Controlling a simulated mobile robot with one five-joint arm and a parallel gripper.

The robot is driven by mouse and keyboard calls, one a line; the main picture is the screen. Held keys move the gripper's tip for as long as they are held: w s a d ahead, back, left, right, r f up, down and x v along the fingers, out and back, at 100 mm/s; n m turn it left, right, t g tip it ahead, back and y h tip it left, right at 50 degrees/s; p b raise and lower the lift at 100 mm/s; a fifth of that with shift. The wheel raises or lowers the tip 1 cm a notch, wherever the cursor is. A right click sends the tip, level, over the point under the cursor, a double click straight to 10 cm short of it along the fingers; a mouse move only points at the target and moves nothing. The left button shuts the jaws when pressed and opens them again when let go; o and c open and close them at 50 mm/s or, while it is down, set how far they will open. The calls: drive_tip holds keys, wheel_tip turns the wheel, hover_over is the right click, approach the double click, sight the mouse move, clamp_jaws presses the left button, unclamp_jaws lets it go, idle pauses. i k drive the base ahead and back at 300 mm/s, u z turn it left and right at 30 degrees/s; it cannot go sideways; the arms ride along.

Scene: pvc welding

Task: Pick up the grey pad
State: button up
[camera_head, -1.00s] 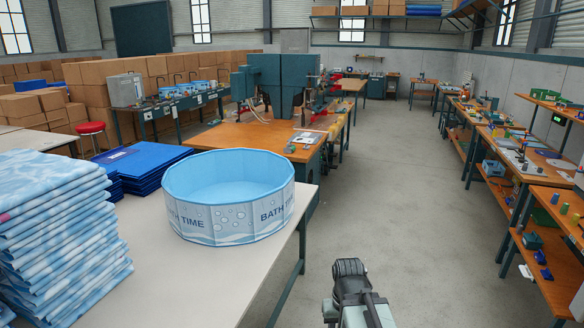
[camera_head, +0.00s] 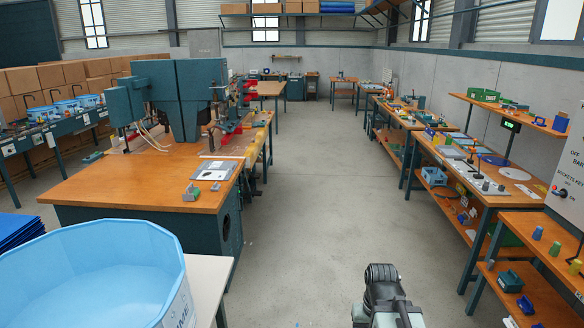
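A flat light-grey plate (camera_head: 215,170) lies on the orange-topped welding table, near its right front edge. Small grey block-like pieces (camera_head: 191,192) sit just in front of it; one beside them is too small to make out. I cannot tell for sure which of these is the grey pad. Part of my arm (camera_head: 384,292) shows at the bottom, right of centre, over the floor and well apart from the table. No gripper fingers can be made out, and nothing held is visible.
The welding table (camera_head: 110,190) carries a large teal machine (camera_head: 172,95). A blue round tub (camera_head: 95,280) stands on a white table (camera_head: 207,275) at lower left. Orange workbenches (camera_head: 455,178) with many small items line the right. The grey floor aisle (camera_head: 318,190) between is clear.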

sight(215, 188)
drive_tip(key=u, duration=0.3)
drive_tip(key=i, duration=1.75)
drive_tip(key=u, duration=0.65)
drive_tip(key=k, duration=0.85)
drive_tip(key=u, duration=0.15)
drive_tip(key=i, duration=0.9)
drive_tip(key=z, duration=1.25)
drive_tip(key=i, duration=0.45)
drive_tip(key=z, duration=0.05)
